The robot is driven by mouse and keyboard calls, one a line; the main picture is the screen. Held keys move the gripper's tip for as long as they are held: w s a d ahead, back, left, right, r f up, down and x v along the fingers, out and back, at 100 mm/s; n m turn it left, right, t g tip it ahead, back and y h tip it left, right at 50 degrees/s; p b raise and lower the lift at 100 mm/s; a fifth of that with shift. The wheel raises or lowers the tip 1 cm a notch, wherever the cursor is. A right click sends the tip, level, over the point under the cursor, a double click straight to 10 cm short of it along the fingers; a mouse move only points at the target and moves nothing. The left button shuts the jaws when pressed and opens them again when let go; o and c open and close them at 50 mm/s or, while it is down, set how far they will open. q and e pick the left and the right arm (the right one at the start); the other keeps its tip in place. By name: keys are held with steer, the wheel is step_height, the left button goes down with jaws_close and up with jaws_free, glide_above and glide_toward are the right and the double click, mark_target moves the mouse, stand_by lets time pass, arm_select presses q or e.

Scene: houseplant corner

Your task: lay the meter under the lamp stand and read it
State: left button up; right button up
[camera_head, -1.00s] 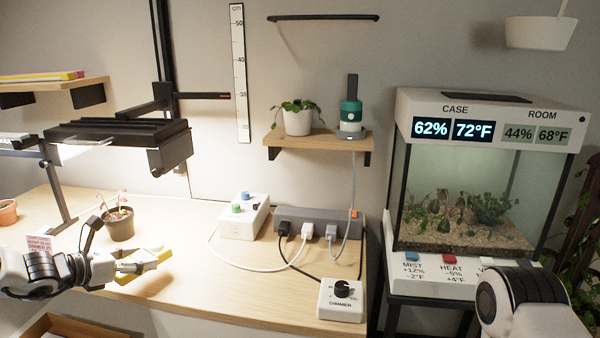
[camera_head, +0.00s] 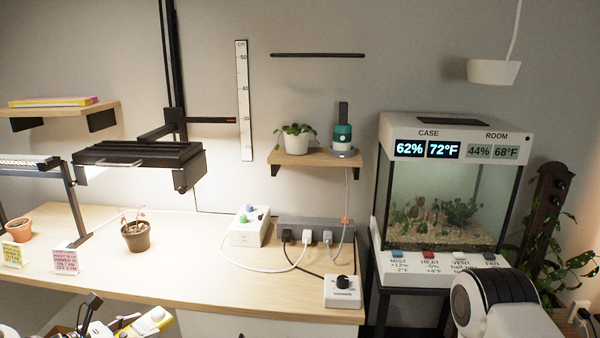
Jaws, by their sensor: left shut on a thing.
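My left gripper (camera_head: 126,329) is at the bottom left, in front of the bench's front edge, partly cut off by the picture's lower edge. It is shut on a yellow meter (camera_head: 152,321) with a pale round part on top. The meter's face is too small to read. A lamp stand with a slatted light bar (camera_head: 28,163) and dark slanting legs stands on the bench at the far left. A second, black lamp (camera_head: 137,154) hangs from a dark wall post to its right. My right arm shows at the lower right; its gripper is out of view.
On the bench (camera_head: 190,275) are a terracotta pot (camera_head: 19,230), a brown pot (camera_head: 136,238), two sign cards (camera_head: 65,260), a white box (camera_head: 247,228), a power strip with cables and a dimmer (camera_head: 343,291). A glass case (camera_head: 450,190) stands at right. The bench's front middle is clear.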

arm_select(q)
steer(key=s+d+r+m+g+h+p, duration=0.2)
steer(key=s+d+m+g+h+p, duration=0.1)
steer(key=s+d, duration=1)
steer(key=shift+d+r+m+h+p, duration=0.15)
steer(key=shift+d+m+h+p, duration=0.25)
steer(key=shift+d+p, duration=0.7)
